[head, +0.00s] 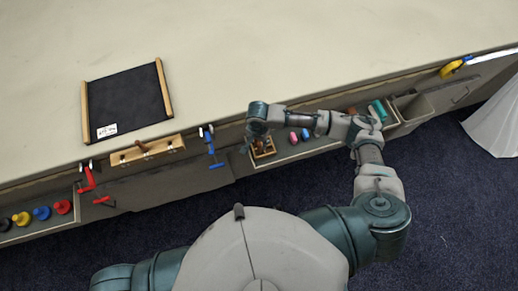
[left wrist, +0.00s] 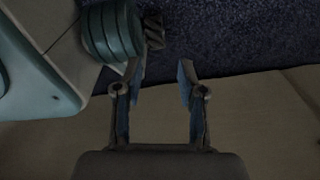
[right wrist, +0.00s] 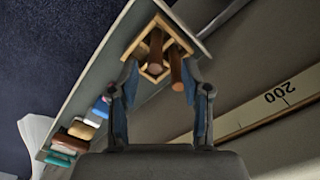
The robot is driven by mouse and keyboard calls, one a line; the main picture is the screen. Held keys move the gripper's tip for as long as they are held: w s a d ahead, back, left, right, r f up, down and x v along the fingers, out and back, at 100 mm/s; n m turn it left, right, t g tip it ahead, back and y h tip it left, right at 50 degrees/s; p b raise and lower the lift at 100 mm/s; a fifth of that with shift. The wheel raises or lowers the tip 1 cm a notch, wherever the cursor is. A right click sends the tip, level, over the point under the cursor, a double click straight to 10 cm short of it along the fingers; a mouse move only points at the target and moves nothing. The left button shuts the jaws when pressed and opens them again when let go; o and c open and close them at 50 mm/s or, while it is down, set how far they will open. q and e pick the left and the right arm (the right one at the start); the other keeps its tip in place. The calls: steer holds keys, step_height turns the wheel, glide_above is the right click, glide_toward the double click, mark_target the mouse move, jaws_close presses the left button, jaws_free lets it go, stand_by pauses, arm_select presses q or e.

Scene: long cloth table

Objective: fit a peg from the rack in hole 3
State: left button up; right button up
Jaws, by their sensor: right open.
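The small wooden rack (head: 264,153) sits on the tray shelf along the table's front edge, partly hidden by my right gripper (head: 259,137). In the right wrist view the rack (right wrist: 137,44) holds brown pegs, with one peg (right wrist: 157,48) farther and another peg (right wrist: 177,68) nearer. My right gripper (right wrist: 160,72) is open there, its fingertips at the near peg and rack; contact is unclear. A wooden block (head: 165,149) on the table's front edge has a brown peg-like piece (head: 141,146) on it; hole numbers are unreadable. My left gripper (left wrist: 161,68) is open and empty.
A black board (head: 125,100) with wooden side strips lies on the table. Blue (head: 211,150) and red (head: 87,179) clamps hang on the front edge. A grey bin (head: 412,106) is at right. The table's back area is clear.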

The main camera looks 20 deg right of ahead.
mark_target(259, 144)
steer(key=f, duration=0.2)
steer(key=f+b, duration=0.1)
steer(key=f, duration=0.1)
steer(key=shift+s+d+f, duration=0.1)
steer(key=shift+d+f, duration=0.1)
steer(key=shift+f, duration=0.5)
arm_select(q)
steer(key=shift+w+d+r, duration=0.15)
steer(key=shift+w+r, duration=0.15)
steer(key=shift+w, duration=0.3)
steer(key=shift+w+d+r, duration=0.1)
steer(key=shift+w+r, duration=0.2)
steer(key=shift+w, duration=0.3)
arm_select(e)
steer(key=shift+c, duration=0.3)
jaws_close()
